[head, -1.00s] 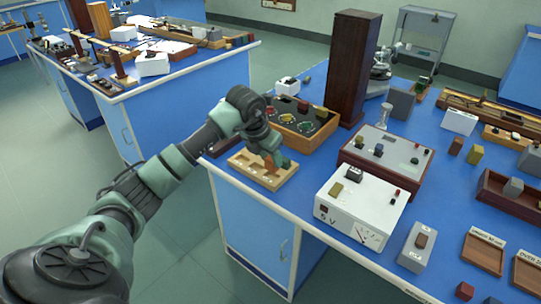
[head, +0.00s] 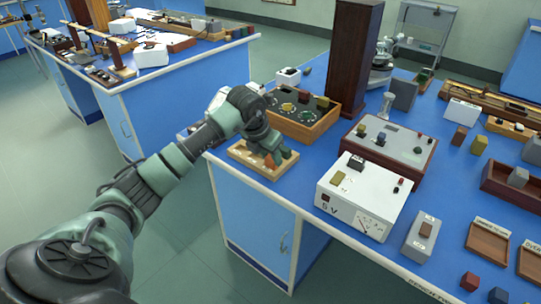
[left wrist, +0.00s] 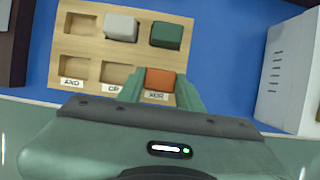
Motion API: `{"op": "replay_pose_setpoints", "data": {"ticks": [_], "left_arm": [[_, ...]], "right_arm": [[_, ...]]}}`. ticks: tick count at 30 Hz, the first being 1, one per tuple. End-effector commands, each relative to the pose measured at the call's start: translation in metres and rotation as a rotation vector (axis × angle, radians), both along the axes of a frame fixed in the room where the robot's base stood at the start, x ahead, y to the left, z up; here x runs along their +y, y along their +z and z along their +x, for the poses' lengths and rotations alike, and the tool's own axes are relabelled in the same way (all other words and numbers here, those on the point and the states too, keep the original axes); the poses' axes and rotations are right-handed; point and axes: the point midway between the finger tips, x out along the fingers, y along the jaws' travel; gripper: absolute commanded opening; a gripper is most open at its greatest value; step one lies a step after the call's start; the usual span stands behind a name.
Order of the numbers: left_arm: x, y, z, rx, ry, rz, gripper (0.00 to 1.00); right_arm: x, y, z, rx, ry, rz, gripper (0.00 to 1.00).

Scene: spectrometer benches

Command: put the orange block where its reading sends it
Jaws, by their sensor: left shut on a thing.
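The orange block (left wrist: 160,80) is between the fingers of my left gripper (left wrist: 161,92), which is shut on it. It is at the front right recess of a wooden tray (left wrist: 88,45), above the label reading XOR. I cannot tell whether it rests on the recess floor. The front left recess, labelled AND, and the front middle one are empty. A grey block (left wrist: 121,28) sits in the back middle recess and a green block (left wrist: 166,34) in the back right one. In the head view the tray (head: 243,157) is at the bench's near left corner, with the orange block (head: 269,162) under my left gripper (head: 276,158).
A wooden box with round coloured dials (head: 318,128) stands behind the tray. A white 5 V meter box (head: 335,200) and a grey panel box (head: 388,145) stand to the right. A tall dark wooden column (head: 353,60) rises behind. Blue bench top shows between them.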

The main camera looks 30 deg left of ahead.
Motion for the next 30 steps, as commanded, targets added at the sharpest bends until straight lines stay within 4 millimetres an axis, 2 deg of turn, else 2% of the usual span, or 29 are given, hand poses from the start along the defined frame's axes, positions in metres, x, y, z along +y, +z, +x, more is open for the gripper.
{"op": "replay_pose_setpoints", "data": {"ticks": [1, 3, 14, 17, 25, 30], "left_arm": [[0.000, 0.000, 0.000, 0.000, 0.000, 0.000, 0.44], [0.000, 0.000, 0.000, 0.000, 0.000, 0.000, 0.61], [0.000, 0.003, -0.001, -0.001, -0.001, 0.000, 0.61], [0.001, 0.013, -0.004, -0.002, -0.001, 0.001, 0.61], [0.003, 0.055, -0.022, -0.003, 0.000, 0.002, 0.61], [0.003, 0.069, -0.029, -0.001, 0.000, 0.001, 0.61]], "right_arm": [[0.000, 0.000, 0.000, 0.000, 0.000, 0.000, 0.36], [0.000, 0.000, 0.000, 0.000, 0.000, 0.000, 0.36], [0.001, 0.000, -0.001, 0.000, 0.000, 0.001, 0.36], [0.001, -0.002, -0.001, 0.000, 0.000, 0.001, 0.36], [0.003, -0.005, -0.001, 0.001, -0.001, 0.003, 0.36], [0.003, -0.006, -0.001, 0.001, -0.001, 0.003, 0.36]]}}
